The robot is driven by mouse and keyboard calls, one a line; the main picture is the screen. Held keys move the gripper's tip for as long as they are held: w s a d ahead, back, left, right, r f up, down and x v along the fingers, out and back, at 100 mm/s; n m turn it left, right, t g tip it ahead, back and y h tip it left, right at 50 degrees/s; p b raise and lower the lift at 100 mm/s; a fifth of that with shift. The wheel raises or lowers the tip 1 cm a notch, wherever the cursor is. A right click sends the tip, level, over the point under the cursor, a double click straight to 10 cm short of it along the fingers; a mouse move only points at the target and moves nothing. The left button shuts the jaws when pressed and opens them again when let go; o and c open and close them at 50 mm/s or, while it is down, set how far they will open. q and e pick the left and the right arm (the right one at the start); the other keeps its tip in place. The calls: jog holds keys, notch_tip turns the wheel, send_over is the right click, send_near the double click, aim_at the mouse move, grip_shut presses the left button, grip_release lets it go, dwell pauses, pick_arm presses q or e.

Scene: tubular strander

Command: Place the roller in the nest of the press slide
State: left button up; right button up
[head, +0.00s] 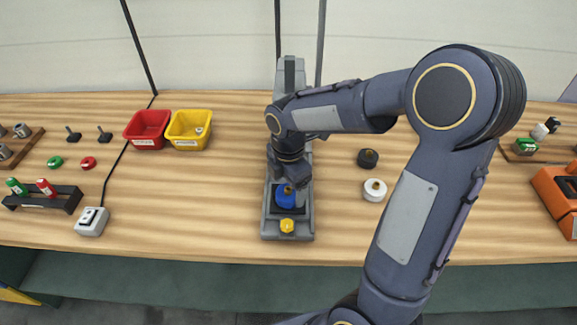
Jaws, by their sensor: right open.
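The blue roller (285,198) is on the slide of the grey press (268,229), low in the middle of the head view. My right gripper (298,185) is directly over it and hides part of its top. The jaws are open, at or just above the roller's top; I cannot tell if they touch it. The nest is hidden under the roller, so I cannot tell how fully the roller is seated. My left gripper is not in view.
A black roller (368,160) and a white roller (374,191) stand right of the press. Red (147,143) and yellow (172,144) bins are at back left. A black rack (68,203) and a switch box (90,229) are at left. My right arm crosses the right side.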

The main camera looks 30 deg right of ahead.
notch_tip(320, 180, up, 10)
jog(key=s+a+m+t+y, duration=0.2)
jog(key=s+m, duration=0.6)
jog(key=m, duration=0.2)
jog(key=s+a+f+m+t+y, duration=0.1)
jog(key=s+a+m+t, duration=0.1)
jog(key=s+m, duration=0.7)
jog(key=shift+a+f+m+t+y, duration=0.15)
jog(key=shift+f+m+t+y, duration=0.2)
jog(key=shift+m+t, duration=0.45)
